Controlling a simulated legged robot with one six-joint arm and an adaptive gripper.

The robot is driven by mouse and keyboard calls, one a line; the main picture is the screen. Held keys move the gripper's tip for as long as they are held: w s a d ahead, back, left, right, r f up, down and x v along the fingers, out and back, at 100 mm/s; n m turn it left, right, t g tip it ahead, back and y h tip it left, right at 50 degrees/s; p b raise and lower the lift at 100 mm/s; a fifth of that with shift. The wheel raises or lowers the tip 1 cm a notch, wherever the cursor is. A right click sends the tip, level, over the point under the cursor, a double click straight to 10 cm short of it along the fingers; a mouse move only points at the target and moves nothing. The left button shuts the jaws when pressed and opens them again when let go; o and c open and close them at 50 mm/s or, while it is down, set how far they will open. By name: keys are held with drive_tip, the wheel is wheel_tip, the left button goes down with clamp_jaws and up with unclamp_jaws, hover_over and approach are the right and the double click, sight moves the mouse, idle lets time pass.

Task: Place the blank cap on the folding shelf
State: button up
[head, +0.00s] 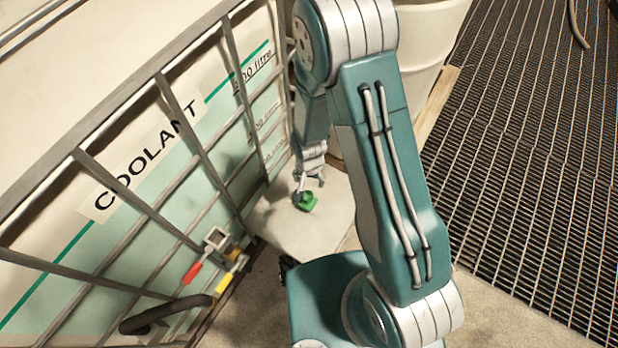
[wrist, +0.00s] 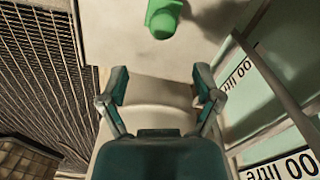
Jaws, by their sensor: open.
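The green blank cap (head: 307,202) rests on the pale flat panel of the folding shelf (head: 290,232), beside the caged coolant tank. The cap also shows at the top edge of the wrist view (wrist: 163,20), partly cut off, with the shelf surface (wrist: 115,35) around it. My gripper (head: 309,181) is just above and behind the cap in the head view. In the wrist view my gripper (wrist: 163,88) has its two fingers spread wide, with nothing between them. The cap lies beyond the fingertips, apart from them.
The coolant tank (head: 150,150) with its metal bars stands close along the left of the shelf. A valve with a red handle (head: 192,272) and a black hose (head: 165,314) are at its lower front. A white drum (head: 425,60) stands behind my arm. Floor grating (head: 530,170) lies right.

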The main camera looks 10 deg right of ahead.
drive_tip(key=d+r+n+t, duration=0.1)
drive_tip(key=d+r, duration=0.2)
drive_tip(key=r, duration=0.9)
drive_tip(key=d+r+n+t, duration=0.1)
drive_tip(key=d+r+t, duration=0.1)
drive_tip(key=r, duration=1)
drive_tip(key=s+d+r+n+t, duration=0.1)
drive_tip(key=s+d+r, duration=0.2)
drive_tip(key=s+r, duration=0.3)
drive_tip(key=s+d+r+n+t, duration=0.1)
drive_tip(key=s+d+r, duration=0.1)
drive_tip(key=s+r, duration=0.4)
wheel_tip(320, 180, up, 4)
drive_tip(key=shift+s+d+f+t, duration=0.25)
drive_tip(key=shift+s+d+t, duration=0.05)
drive_tip(key=shift+s+d, duration=0.1)
drive_tip(key=shift+w, duration=0.1)
drive_tip(key=c, duration=0.3)
drive_tip(key=shift+a, duration=0.1)
drive_tip(key=shift+c, duration=0.2)
